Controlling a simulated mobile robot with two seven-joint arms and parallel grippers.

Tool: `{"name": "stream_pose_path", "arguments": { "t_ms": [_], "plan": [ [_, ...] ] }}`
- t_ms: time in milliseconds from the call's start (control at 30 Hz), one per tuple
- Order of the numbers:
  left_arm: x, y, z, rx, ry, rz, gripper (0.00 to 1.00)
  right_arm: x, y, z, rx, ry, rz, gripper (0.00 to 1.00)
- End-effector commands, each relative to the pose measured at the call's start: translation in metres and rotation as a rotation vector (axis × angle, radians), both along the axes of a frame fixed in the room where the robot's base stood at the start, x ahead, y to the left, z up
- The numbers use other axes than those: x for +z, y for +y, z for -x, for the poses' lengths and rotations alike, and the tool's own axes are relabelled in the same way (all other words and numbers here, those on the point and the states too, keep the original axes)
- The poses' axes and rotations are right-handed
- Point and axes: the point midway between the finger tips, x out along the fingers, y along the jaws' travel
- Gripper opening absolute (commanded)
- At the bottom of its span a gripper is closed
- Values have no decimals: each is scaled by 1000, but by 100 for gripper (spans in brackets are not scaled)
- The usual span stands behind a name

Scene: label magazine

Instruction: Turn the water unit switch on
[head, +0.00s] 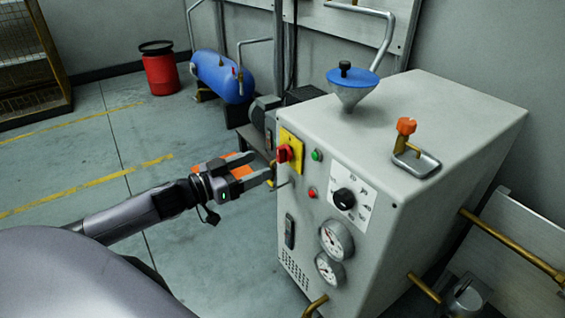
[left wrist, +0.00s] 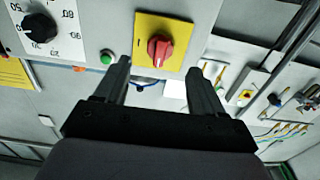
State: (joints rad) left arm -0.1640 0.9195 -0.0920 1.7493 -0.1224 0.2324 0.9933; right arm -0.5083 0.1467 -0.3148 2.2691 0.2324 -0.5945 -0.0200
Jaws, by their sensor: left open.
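The water unit is a grey cabinet (head: 350,120) at the right in the head view. A red rotary switch (head: 284,153) on a yellow plate (head: 296,143) sits on its front panel, at the upper left. In the left wrist view the red switch (left wrist: 160,50) is ahead, its yellow plate (left wrist: 178,28) around it. My left gripper (head: 270,169) is open and empty, its fingers pointing at the panel just below and left of the switch. In the left wrist view its fingertips (left wrist: 159,68) are apart on either side of the switch's line, seemingly short of it. My right gripper is not in view.
A green button (head: 317,155), red button (head: 311,192), black dial (head: 344,199) and two gauges (head: 336,239) share the panel. A blue funnel (head: 352,78) and orange-handled valve (head: 405,127) stand on top. A blue tank (head: 222,76) and red drum (head: 160,72) are behind.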

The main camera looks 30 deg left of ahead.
Motion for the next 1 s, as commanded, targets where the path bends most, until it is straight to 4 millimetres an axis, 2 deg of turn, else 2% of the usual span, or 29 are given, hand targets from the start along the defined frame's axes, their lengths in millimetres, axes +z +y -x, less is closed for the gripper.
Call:
{"name": "stream_pose_path", "arguments": {
  "t_ms": [600, 1000],
  "plan": [
    [-1, -21, -52, 2, 0, -1, 69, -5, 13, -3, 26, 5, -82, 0],
    [0, -24, -59, 3, 1, 0, 69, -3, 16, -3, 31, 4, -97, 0]
  ]
}}
